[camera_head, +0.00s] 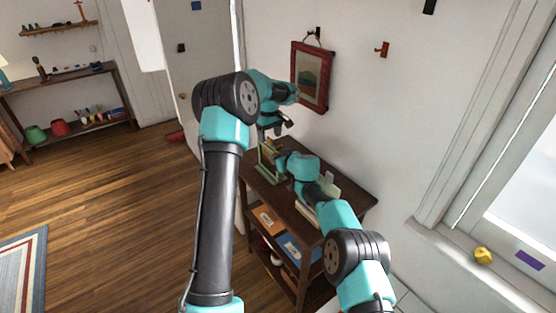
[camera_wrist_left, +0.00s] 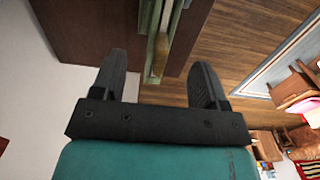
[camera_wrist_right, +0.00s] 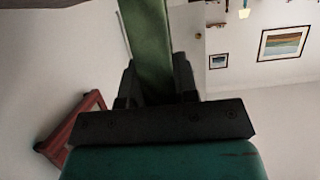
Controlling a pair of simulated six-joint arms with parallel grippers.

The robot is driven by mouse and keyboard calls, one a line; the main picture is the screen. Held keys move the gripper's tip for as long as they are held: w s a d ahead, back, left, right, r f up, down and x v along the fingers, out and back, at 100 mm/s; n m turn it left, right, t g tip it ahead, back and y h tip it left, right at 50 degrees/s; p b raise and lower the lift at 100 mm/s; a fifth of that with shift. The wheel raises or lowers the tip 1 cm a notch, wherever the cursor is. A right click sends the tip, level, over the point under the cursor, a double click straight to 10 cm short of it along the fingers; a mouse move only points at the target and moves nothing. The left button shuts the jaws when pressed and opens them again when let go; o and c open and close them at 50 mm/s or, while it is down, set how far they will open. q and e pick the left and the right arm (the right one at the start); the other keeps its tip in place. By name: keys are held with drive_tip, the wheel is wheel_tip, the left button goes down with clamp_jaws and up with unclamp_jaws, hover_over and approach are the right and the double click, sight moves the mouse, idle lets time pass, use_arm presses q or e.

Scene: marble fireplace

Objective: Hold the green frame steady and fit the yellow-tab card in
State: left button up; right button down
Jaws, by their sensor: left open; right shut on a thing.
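The green frame (camera_head: 266,165) stands on top of the dark wooden shelf unit, at its far left end. My right gripper (camera_head: 278,161) is shut on a green bar of it, which also shows between the fingers in the right wrist view (camera_wrist_right: 148,40). My left gripper (camera_head: 281,128) is open and empty just above the frame. In the left wrist view the frame (camera_wrist_left: 176,22) lies beyond the open fingers, with a tan-yellow edge (camera_wrist_left: 159,52) along it. A small yellowish patch shows at the frame's top in the head view; I cannot tell if it is the yellow-tab card.
The shelf unit's top (camera_head: 345,196) also carries pale items (camera_head: 330,182) near my right forearm. A red-framed picture (camera_head: 312,77) hangs on the wall close behind my left gripper. A yellow lump (camera_head: 483,256) sits on the windowsill.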

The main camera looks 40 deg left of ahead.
use_arm(q)
drive_tip(key=shift+r, duration=1.4)
use_arm(e)
drive_tip(key=c, duration=0.8)
unclamp_jaws()
drive_tip(key=shift+d, duration=0.1)
drive_tip(key=shift+s+d+r, duration=0.1)
drive_tip(key=shift+d+r, duration=0.25)
drive_tip(key=shift+d, duration=0.15)
drive_tip(key=v, duration=1)
drive_tip(key=shift+d, duration=0.35)
